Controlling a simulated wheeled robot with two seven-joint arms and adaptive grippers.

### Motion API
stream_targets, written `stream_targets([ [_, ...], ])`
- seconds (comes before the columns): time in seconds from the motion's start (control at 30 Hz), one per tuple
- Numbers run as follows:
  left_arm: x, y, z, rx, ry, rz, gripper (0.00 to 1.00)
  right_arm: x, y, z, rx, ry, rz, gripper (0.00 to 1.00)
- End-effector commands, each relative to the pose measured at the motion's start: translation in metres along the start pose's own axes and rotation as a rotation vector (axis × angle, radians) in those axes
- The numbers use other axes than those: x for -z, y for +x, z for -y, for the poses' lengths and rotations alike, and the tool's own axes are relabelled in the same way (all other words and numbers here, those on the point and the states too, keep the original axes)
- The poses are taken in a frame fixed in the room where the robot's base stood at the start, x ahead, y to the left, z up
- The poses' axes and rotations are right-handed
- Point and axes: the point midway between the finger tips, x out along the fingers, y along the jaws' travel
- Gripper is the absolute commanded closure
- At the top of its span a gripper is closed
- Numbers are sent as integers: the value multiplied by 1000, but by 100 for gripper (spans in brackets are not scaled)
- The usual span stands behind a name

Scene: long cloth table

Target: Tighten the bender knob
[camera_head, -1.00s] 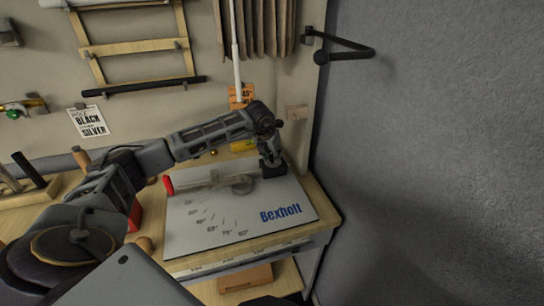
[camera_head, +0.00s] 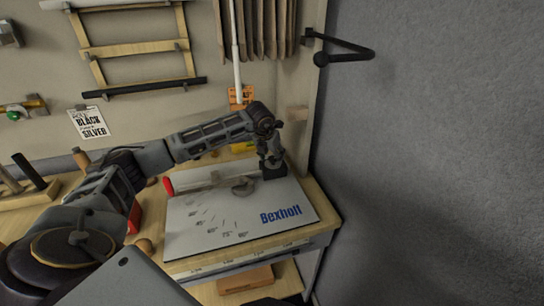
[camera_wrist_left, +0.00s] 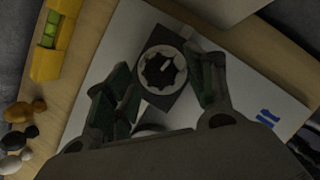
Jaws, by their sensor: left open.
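The bender is a white plate (camera_head: 200,240) with angle marks and blue "Bexholt" lettering, lying on the wooden bench. Its round dark, scalloped knob (camera_wrist_left: 162,71) with a pale rim sits on a dark block (camera_wrist_left: 178,100); the block (camera_head: 273,172) is at the plate's far right corner in the head view. My left gripper (camera_head: 271,160) is just above this block, pointing down. In the left wrist view, its two fingers stand apart on either side of the knob, which lies between and beyond the tips; contact cannot be made out. My right gripper is out of view.
A red handle (camera_head: 168,185) is at the plate's left edge. A yellow level (camera_wrist_left: 55,35) lies behind the plate. Small round-topped pieces (camera_wrist_left: 25,110) stand beside it. A grey wall (camera_head: 430,150) closes off the right side, with a black bracket (camera_head: 345,50) on the panel.

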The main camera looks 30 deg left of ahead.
Motion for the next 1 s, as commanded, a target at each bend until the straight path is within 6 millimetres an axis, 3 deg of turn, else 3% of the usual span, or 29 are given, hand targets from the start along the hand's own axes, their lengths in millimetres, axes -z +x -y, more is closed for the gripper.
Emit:
stream_targets([
  [0.27,-1,-26,-1,-1,0,4,45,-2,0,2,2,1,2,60],
  [0.7,-1,-90,-1,-1,1,3,45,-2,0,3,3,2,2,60],
  [1.0,0,-115,0,0,0,2,45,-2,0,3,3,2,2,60],
])
